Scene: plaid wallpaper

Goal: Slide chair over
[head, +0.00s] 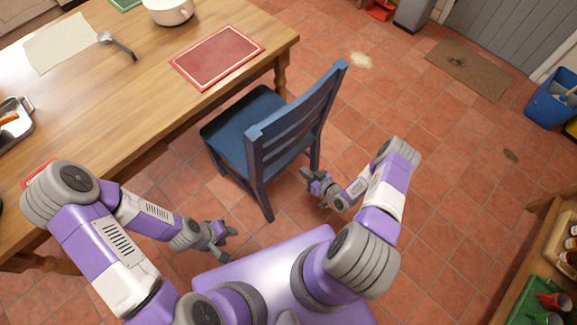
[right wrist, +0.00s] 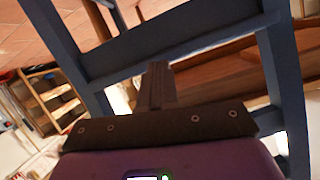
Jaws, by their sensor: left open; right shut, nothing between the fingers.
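A blue wooden chair (head: 297,118) stands upright on the tiled floor by the table's right side. Its seat faces the table and its slatted back is on the right. My right gripper (head: 307,177) is shut and empty, low beside the chair's back legs. In the right wrist view its fingers (right wrist: 157,85) point at the blue chair frame (right wrist: 190,38), which fills much of the view; I cannot tell whether they touch it. My left gripper (head: 226,238) is open and empty, in front of the chair and left of its near leg.
A wooden table (head: 160,88) with a red placemat (head: 217,57), ladle and pot fills the upper left. A blue bin (head: 550,98) and a wooden shelf (head: 530,265) stand at the right.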

